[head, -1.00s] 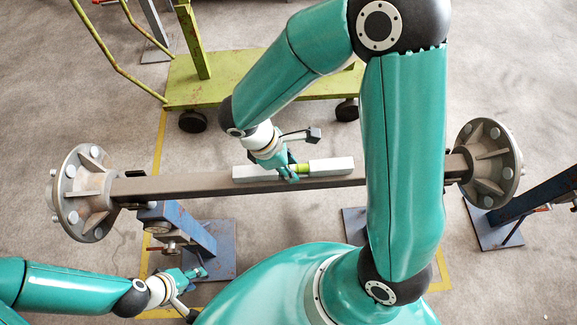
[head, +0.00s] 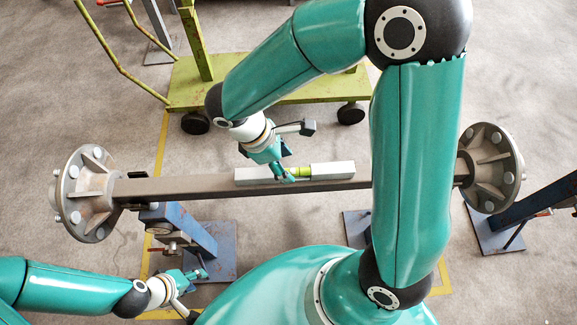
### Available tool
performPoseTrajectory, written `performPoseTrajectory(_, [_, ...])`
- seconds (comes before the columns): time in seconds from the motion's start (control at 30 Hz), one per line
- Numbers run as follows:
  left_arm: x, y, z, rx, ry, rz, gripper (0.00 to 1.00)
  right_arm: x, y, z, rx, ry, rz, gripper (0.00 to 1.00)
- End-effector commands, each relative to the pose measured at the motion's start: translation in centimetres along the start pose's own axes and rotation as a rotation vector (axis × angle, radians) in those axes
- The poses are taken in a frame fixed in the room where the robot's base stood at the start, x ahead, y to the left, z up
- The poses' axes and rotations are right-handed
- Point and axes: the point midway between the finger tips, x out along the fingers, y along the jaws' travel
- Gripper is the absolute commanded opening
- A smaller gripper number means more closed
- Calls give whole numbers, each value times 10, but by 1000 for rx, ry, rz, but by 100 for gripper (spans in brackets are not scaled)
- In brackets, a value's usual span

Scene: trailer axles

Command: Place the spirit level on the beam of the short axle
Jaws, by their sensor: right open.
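The silver spirit level (head: 328,170), with a yellow-green vial in its middle, lies along the beam (head: 190,188) of the short axle in the head view. It looks in line with the beam and resting on its top. My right gripper (head: 283,177) is open just above and at the level's middle, left of the vial; whether a finger still touches it I cannot tell. My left gripper (head: 198,275) is low at the left, apart from the axle and level; its jaws are too small to read.
The axle has a wheel hub (head: 88,193) at the left and another (head: 490,167) at the right. Blue stands (head: 192,228) are under it. A green trolley (head: 185,82) stands behind. My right arm hides the beam's right part.

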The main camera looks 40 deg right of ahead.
Motion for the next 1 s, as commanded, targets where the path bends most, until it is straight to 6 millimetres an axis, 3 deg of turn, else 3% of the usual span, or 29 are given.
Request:
performPoseTrajectory(0.2, [-3,1,0,0,0,0,40,-46,0,-1,1,4,3,58])
performPoseTrajectory(0.4, [-4,1,0,0,0,0,40,-72,0,0,0,1,0,58])
performPoseTrajectory(1.0, [-4,1,0,0,0,0,40,-79,0,0,-1,0,-1,58])
